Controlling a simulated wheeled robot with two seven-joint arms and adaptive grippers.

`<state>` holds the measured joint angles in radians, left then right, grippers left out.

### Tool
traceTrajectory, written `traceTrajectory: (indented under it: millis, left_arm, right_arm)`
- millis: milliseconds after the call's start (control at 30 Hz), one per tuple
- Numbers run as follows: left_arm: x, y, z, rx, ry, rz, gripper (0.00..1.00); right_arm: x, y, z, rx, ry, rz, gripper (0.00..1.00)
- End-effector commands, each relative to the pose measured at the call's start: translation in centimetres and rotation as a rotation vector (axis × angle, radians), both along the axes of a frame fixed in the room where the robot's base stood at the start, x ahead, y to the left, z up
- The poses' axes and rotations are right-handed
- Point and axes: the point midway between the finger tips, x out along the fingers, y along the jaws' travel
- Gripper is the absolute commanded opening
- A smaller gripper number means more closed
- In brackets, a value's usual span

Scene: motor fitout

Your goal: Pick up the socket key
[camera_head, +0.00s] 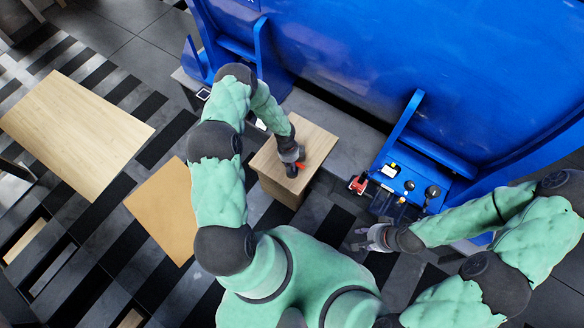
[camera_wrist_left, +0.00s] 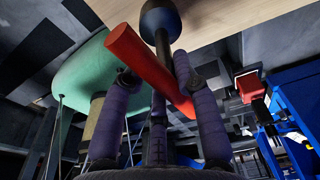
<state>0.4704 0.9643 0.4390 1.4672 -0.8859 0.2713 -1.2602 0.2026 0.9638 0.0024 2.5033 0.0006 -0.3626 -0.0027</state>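The socket key has a red bar handle (camera_wrist_left: 150,72) and a dark shaft ending in a round black socket (camera_wrist_left: 160,18). In the head view its red handle (camera_head: 303,166) shows beside my left gripper (camera_head: 291,169), over the small wooden top. In the left wrist view my left gripper's fingers (camera_wrist_left: 157,85) stand apart around the handle, which runs diagonally between them. No firm closing on it shows. The socket end is close to the wood; contact cannot be told. My right gripper (camera_head: 366,239) is open and empty, at lower right, away from the key.
The small wooden cabinet (camera_head: 316,140) stands against a grey ledge. A blue panel with controls (camera_head: 410,185) and a red part (camera_head: 358,184) lie to its right. A big blue housing (camera_head: 400,60) fills the back. Two wooden tops (camera_head: 75,135) (camera_head: 165,210) stand left.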

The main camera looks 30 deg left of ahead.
Motion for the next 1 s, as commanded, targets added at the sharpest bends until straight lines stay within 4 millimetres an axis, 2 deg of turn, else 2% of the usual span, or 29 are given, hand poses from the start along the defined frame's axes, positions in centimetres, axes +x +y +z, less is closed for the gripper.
traceTrajectory:
  millis: [33,67,467,667,1000]
  left_arm:
    - [0.0,0.0,0.0,0.000,0.000,0.000,0.06]
    - [0.0,0.0,0.0,0.000,0.000,0.000,0.00]
    - [0.1,0.0,0.5,0.001,-0.002,0.000,0.00]
    - [0.2,0.1,3.5,0.001,-0.004,0.000,0.00]
    - [-2.6,-4.4,9.6,0.000,-0.004,-0.005,0.00]
  right_arm:
    - [0.0,0.0,0.0,0.000,0.000,0.000,0.39]
    - [0.0,0.0,0.0,0.000,0.000,0.000,0.39]
    - [0.0,0.0,0.3,0.000,0.000,0.000,0.39]
    - [0.0,0.0,1.9,0.000,0.000,0.000,0.39]
    - [0.0,0.0,3.8,0.000,0.000,0.000,0.39]
